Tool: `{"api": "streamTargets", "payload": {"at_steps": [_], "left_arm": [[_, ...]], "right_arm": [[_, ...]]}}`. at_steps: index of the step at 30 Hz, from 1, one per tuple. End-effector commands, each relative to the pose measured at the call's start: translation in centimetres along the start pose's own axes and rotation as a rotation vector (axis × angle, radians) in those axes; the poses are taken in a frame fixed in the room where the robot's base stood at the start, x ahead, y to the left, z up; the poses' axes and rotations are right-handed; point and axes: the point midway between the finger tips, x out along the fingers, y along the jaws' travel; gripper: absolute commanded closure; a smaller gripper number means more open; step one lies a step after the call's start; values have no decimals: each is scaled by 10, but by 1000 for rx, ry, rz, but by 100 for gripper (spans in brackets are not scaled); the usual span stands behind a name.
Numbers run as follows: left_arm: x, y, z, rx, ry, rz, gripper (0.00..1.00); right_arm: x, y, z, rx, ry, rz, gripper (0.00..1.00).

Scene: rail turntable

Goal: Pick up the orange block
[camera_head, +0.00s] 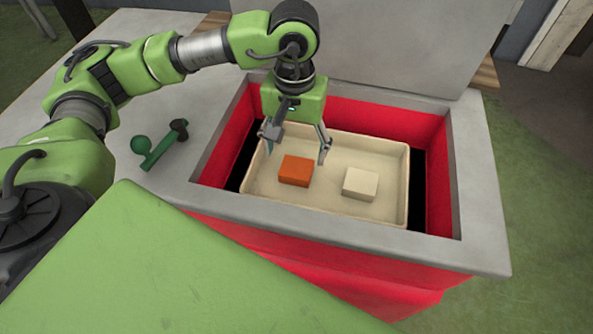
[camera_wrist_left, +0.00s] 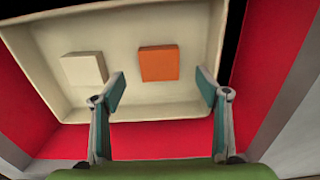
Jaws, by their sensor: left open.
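The orange block (camera_head: 295,171) lies in a cream tray (camera_head: 330,212), left of a white block (camera_head: 360,184). My left gripper (camera_head: 297,150) is open and empty, pointing down above the tray, a little behind the orange block in the head view. In the left wrist view, the orange block (camera_wrist_left: 158,63) shows beyond the open fingers (camera_wrist_left: 160,90), roughly between them and apart from them. The white block (camera_wrist_left: 84,68) lies to its left there. My right gripper is not in view.
The tray sits inside a red-walled box with a grey rim (camera_head: 340,236). Tray walls (camera_wrist_left: 140,112) stand around the blocks. A green handle with a ball end (camera_head: 160,148) is on the grey surface to the left. A grey panel (camera_head: 400,50) rises behind.

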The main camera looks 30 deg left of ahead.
Motion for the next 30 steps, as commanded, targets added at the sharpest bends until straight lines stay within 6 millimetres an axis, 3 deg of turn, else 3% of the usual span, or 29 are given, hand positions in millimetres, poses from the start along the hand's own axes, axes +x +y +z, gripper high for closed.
{"api": "streamTargets", "payload": {"at_steps": [8, 18, 26, 30], "left_arm": [[24, 0, 0, -2, 0, -1, 32], [69, 1, -1, -1, -1, 0, 32], [72, 1, -1, -1, 1, 0, 32], [71, 1, -1, -1, 1, 0, 66]], "right_arm": [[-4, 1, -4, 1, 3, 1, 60], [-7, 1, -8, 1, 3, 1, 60], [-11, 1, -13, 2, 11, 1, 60], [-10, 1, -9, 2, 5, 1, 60]]}}
